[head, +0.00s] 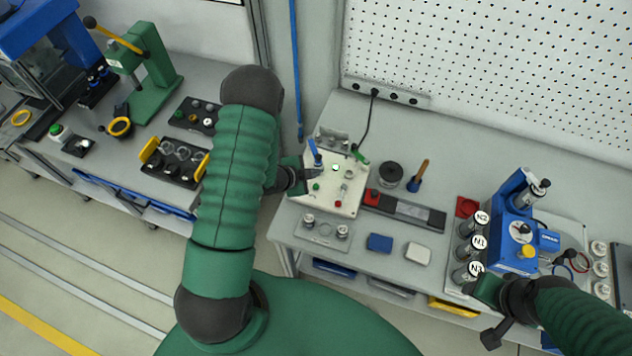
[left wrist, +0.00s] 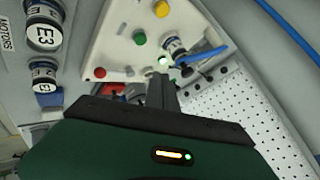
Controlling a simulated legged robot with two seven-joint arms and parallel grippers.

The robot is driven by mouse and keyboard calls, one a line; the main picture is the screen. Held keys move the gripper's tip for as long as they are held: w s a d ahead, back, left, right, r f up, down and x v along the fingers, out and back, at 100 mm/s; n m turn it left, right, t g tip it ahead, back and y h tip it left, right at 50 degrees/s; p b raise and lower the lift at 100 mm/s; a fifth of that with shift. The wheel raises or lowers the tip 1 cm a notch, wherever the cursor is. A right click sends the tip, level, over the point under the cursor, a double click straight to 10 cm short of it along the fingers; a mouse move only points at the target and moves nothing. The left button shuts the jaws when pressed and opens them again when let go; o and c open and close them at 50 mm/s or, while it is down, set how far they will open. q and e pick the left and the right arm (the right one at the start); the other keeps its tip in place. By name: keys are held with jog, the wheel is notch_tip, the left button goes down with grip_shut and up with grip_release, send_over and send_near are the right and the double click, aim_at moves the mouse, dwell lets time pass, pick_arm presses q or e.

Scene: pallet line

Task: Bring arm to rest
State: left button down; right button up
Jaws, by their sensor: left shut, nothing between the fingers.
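My left arm comes up from the bottom of the head view and bends over the gap between the two benches. My left gripper (head: 314,173) is shut and empty, over the left side of a cream control panel (head: 345,190) with a blue lever (head: 315,152). The left wrist view shows the closed fingers (left wrist: 160,92) in front of the panel (left wrist: 118,42), close to a lit white spot and the blue lever (left wrist: 203,54). Whether they touch it I cannot tell. My right gripper (head: 485,289) is at the lower right, near the canister marked N3; its fingers are not clear.
A blue machine (head: 515,225) and canisters marked N1, N2 and N3 stand at the right. A blue block (head: 380,243) and a white block (head: 418,253) lie on the bench. A green press (head: 145,75) and black trays stand on the left bench. A pegboard (head: 500,70) is behind.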

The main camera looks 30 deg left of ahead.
pick_arm(q)
jog(key=shift+r, duration=0.1)
dwell(0.3)
jog(key=shift+w, duration=0.1)
jog(key=n+b, duration=0.1)
jog(key=b, duration=0.1)
jog(key=n+g+y+b, duration=0.1)
jog(key=b, duration=0.1)
jog(key=shift+w+d+r, duration=0.15)
jog(key=shift+w+r, duration=0.15)
jog(key=shift+r, duration=0.05)
jog(key=s+d+r+n+g+b, duration=0.2)
jog(key=s+d+n+b, duration=0.2)
jog(key=s+d, duration=0.2)
jog(key=s+d+r+n+g+b, duration=0.2)
jog(key=s+d+n+b, duration=0.3)
jog(key=s, duration=0.4)
jog(key=shift+s+d+r+g+y, duration=0.3)
jog(key=shift+d+g+y, duration=0.15)
jog(key=shift+g, duration=0.25)
jog(key=shift+a+f, duration=0.1)
jog(key=shift+a, duration=0.15)
jog(key=shift+d, duration=0.15)
